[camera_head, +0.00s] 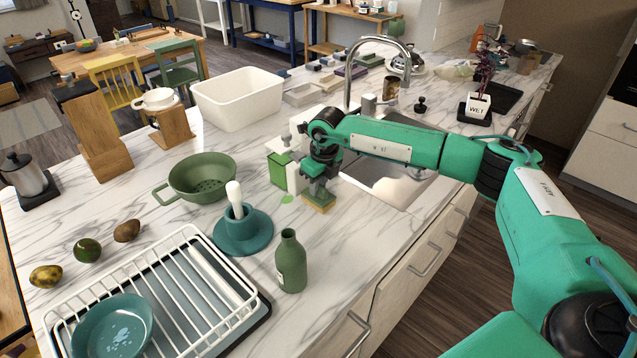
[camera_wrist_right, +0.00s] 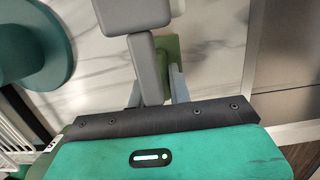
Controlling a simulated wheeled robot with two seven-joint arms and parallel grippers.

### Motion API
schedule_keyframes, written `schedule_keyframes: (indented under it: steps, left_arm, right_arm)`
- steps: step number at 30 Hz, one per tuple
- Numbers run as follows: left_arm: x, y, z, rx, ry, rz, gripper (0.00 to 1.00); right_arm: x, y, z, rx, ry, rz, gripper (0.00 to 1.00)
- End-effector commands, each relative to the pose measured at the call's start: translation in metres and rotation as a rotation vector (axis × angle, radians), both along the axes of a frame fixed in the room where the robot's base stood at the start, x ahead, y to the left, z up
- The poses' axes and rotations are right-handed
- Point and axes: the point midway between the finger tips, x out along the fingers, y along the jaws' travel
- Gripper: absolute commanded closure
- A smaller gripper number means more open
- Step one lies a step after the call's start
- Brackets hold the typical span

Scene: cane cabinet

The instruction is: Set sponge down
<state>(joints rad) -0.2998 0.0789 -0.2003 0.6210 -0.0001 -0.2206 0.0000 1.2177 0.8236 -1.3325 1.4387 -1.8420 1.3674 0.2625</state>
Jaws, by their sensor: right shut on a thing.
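The sponge (camera_head: 319,203), tan below with a green top, is under my right gripper (camera_head: 317,187) in the head view, close to the marble counter (camera_head: 350,222). My right gripper points down and is shut on the sponge. I cannot tell whether the sponge touches the counter. In the right wrist view the grey fingers cover most of it, and a green part (camera_wrist_right: 171,50) shows beside them. My left gripper is in neither view.
A green and white container (camera_head: 283,172) stands just left of the gripper. The teal brush holder (camera_head: 243,228) and green bottle (camera_head: 290,262) are nearby at the left. The sink (camera_head: 400,188) is to the right. Bare counter lies in front, up to the drawer edge.

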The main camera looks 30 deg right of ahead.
Motion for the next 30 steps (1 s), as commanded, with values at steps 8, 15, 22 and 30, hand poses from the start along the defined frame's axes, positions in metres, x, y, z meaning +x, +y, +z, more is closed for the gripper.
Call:
schedule_keyframes:
  steps: [8,15,22,30]
  left_arm:
    - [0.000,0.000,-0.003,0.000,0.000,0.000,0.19]
    - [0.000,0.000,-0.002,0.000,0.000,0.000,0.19]
    - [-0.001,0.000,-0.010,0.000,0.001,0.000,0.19]
    - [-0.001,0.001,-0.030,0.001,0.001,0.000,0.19]
  right_arm:
    - [0.000,0.000,-0.003,0.000,0.000,0.000,0.59]
    - [0.000,0.000,-0.002,0.000,0.000,0.000,0.59]
    - [-0.002,-0.001,0.019,0.001,-0.005,0.001,0.59]
    - [-0.011,-0.004,0.078,0.000,-0.004,0.001,0.59]
